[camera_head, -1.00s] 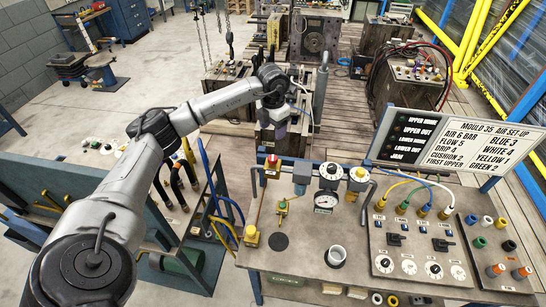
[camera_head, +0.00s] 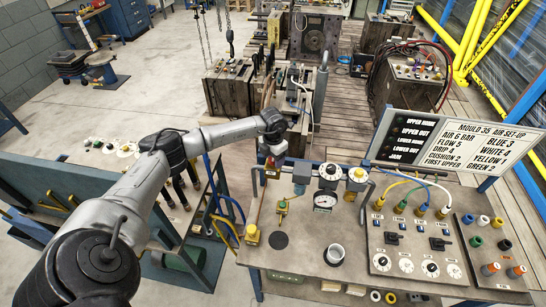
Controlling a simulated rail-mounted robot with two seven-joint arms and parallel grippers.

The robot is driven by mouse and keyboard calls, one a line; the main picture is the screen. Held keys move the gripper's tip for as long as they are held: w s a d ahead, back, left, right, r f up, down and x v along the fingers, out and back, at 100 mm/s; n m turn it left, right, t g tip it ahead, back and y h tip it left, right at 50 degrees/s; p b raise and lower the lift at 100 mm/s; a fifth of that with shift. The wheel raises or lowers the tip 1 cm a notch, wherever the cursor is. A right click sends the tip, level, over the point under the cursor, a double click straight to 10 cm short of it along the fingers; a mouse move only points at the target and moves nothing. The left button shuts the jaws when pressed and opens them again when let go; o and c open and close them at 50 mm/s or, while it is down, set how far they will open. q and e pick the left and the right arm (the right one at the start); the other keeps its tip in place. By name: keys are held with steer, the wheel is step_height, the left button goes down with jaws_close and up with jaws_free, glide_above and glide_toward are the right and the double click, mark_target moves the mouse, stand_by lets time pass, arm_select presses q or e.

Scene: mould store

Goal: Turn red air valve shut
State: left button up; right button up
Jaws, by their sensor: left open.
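The red air valve (camera_head: 271,164) is at the back left corner of the grey bench (camera_head: 300,248), at the left end of a row of air fittings. My left arm reaches in from the left, and its open gripper (camera_head: 272,152) points down right at the red valve, overlapping it in view. The gripper partly hides the valve. I cannot tell whether the fingers touch it or stand around it. The handle's angle is too small to read. My right gripper is out of view.
Right of the valve stand white-dialled regulators (camera_head: 331,172) and a pressure gauge (camera_head: 324,201). A hose panel (camera_head: 420,240) and set-up sign (camera_head: 462,146) are at right. Wooden crates stand behind the bench.

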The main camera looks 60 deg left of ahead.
arm_select(q)
steer(key=shift+f, duration=0.2)
steer(key=shift+c, duration=0.3)
steer(key=c, duration=0.9)
steer(key=shift+o, duration=0.2)
steer(key=shift+m+b, duration=0.6)
steer(key=shift+m, duration=0.1)
steer(key=o, duration=0.9)
steer(key=shift+r, duration=0.1)
